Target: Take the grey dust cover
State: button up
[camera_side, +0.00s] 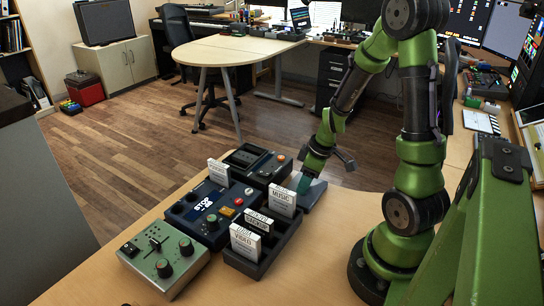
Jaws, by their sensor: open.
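A flat, dark blue-grey piece (315,197) lies on the wooden table at the far end of the row of devices. It looks like the grey dust cover, but I cannot be sure at this size. My gripper (326,174) is low at this piece, pointing down, with its jaws apart. One finger sticks out to the right, clear of the piece. I see nothing held, and I cannot tell whether the fingers touch the piece.
To the left stand a blue console (183,214) with buttons, a dark device (237,161) with knobs and a green knob box (157,268). A black rack (262,263) holds upright labelled cards, including a MUSIC card (282,199). The tabletop right of the rack is bare.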

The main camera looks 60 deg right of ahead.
grip_shut()
jog(key=shift+r, duration=0.1)
